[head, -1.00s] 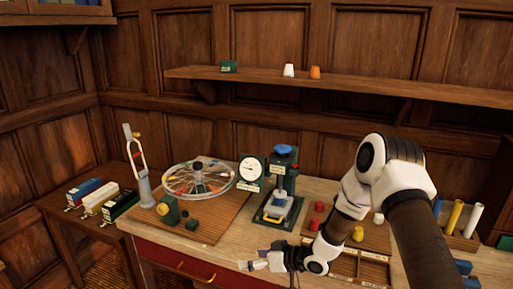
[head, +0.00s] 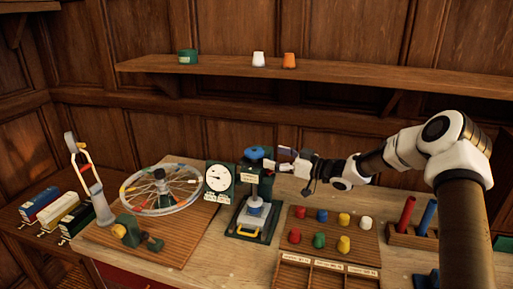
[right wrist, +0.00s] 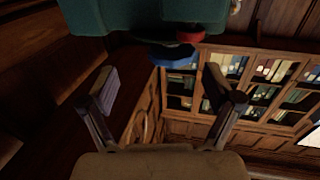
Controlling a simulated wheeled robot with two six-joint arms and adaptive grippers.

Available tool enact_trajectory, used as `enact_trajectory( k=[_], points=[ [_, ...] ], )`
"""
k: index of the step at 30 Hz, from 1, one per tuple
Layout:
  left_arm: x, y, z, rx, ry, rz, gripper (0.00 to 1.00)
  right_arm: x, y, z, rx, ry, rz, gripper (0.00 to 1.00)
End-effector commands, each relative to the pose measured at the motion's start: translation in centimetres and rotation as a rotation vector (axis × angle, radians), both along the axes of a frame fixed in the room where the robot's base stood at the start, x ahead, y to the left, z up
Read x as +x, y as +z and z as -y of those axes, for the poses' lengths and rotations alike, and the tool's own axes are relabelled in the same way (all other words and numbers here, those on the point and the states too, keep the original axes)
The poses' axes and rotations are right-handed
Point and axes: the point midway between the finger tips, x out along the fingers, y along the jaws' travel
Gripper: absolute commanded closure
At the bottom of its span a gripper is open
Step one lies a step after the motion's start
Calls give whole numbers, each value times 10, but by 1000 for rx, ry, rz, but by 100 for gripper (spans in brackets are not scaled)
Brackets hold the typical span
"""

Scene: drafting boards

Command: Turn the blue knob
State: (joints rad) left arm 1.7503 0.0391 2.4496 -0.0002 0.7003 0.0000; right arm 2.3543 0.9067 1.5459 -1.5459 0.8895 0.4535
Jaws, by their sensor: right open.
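The blue knob (head: 254,153) sits on top of a dark green press (head: 251,190) that stands on the table. My right gripper (head: 278,157) is open and empty, just right of the knob at about its height. In the right wrist view, a blue disc (right wrist: 172,54), seemingly the knob, shows beyond and between the spread fingers (right wrist: 165,98), near the press's green body (right wrist: 130,17). I cannot tell whether a fingertip touches the knob. My left gripper is not in view.
A dial gauge (head: 219,178) and a spoked wheel (head: 160,190) stand left of the press. A board (head: 345,222) with several coloured pegs lies to its right, with a divided tray (head: 330,275) in front. A wall shelf (head: 340,78) runs behind, above the press.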

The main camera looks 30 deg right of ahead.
Motion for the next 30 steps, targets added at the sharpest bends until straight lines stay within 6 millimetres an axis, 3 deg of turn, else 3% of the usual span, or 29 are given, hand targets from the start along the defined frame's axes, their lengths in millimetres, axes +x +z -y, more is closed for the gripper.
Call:
enact_trajectory(
  k=[9, 19, 20, 24, 30],
  points=[
    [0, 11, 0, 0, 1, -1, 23, 52, 0, -28, -5, 3, -2, 11],
    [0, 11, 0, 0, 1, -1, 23, 60, 0, -32, 0, 2, 0, 11],
    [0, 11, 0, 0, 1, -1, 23, 60, 0, -32, 0, 2, 0, 18],
    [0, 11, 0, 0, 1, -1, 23, 60, -1, -32, 0, 2, -1, 67],
    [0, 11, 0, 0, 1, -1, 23, 60, -2, -32, -1, 2, -4, 71]
  ],
)
